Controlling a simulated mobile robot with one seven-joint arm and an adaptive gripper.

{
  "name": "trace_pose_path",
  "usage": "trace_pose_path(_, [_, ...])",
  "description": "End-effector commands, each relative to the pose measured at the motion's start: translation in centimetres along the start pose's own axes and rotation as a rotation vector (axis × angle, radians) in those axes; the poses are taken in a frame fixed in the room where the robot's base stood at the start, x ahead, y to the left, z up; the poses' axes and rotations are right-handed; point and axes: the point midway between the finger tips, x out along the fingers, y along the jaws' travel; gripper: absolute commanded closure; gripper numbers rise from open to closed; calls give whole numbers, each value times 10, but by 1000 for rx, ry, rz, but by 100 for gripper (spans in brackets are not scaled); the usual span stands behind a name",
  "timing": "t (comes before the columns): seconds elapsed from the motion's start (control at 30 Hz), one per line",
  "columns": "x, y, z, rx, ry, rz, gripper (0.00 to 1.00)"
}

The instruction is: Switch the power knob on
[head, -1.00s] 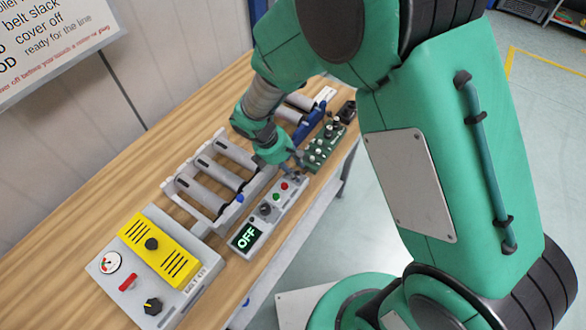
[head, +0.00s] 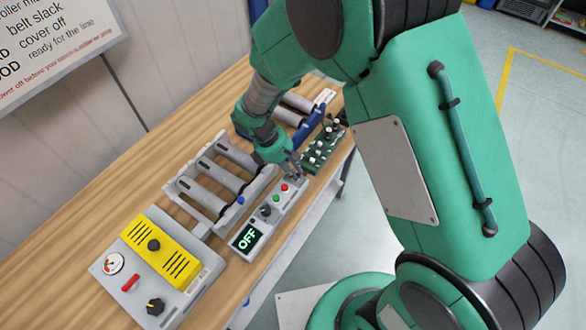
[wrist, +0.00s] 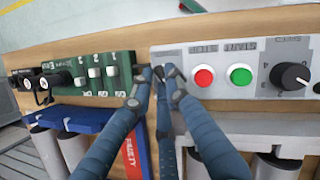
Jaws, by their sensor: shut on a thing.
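The grey control panel (head: 252,250) lies along the front edge of the bench, its display reading OFF. It carries a black round knob (head: 266,211), a green button (head: 277,198) and a red button (head: 285,188). My gripper (head: 297,176) is at the panel's far end, just past the red button. In the wrist view my gripper (wrist: 162,76) points at that end, its fingers close together around a small part, taken as the power knob, which they mostly hide. The black knob (wrist: 295,76) there is apart from the fingers.
A green switch board (head: 318,152) sits just beyond my gripper, with a blue rail (wrist: 85,122) beside it. The roller frame (head: 216,180) lies behind the panel. A grey box with a yellow cover (head: 160,250) stands at the near left.

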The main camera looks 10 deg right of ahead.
Motion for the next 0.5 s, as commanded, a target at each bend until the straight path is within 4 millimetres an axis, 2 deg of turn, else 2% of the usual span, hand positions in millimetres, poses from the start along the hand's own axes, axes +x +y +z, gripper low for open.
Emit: trace_pose_path(0.5, [-1,3,4,424,-1,-178,100])
